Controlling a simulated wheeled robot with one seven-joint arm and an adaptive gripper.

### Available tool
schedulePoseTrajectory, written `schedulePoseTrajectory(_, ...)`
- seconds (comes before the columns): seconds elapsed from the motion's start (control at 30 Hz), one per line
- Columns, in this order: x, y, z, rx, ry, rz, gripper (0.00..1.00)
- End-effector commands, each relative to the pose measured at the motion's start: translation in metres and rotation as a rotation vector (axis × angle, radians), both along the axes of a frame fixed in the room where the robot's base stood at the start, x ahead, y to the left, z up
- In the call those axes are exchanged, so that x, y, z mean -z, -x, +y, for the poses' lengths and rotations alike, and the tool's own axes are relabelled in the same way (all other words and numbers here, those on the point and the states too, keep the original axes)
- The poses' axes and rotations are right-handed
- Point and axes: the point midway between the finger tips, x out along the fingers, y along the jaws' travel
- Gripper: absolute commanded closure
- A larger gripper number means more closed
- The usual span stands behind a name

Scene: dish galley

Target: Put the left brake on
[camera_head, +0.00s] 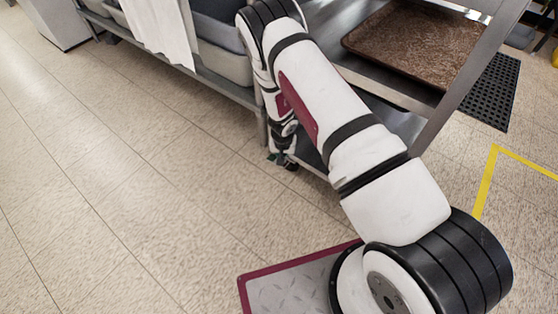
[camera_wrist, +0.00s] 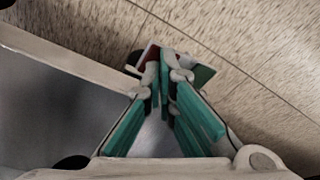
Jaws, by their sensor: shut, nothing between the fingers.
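My gripper (camera_head: 284,154) reaches down close to the floor beside the lower front corner of the metal cart (camera_head: 440,112). In the wrist view its teal-padded fingers (camera_wrist: 165,72) are together at the tips with nothing held between them. Just beyond the tips is a small pedal-like part, with a maroon side (camera_wrist: 151,54) to the left and a green side (camera_wrist: 204,75) to the right. It looks like the brake, but the fingertips cover its middle. I cannot tell whether they touch it. The wheel is mostly hidden.
A brown tray (camera_head: 420,42) lies on the cart's shelf. A grey tub (camera_head: 224,62) and a white towel (camera_head: 160,28) are at the rack to the left. A black mat (camera_head: 492,92) and yellow floor tape (camera_head: 485,185) lie to the right. The tiled floor at left is clear.

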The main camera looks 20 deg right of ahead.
Motion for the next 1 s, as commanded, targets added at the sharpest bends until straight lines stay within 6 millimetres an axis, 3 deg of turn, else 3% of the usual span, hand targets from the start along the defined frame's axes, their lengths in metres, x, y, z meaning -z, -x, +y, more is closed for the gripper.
schedulePoseTrajectory(0.7,0.01,0.0,0.0,-0.001,0.0,0.0,1.0)
schedulePoseTrajectory(1.0,-0.008,0.0,0.0,0.0,-0.001,0.0,1.0)
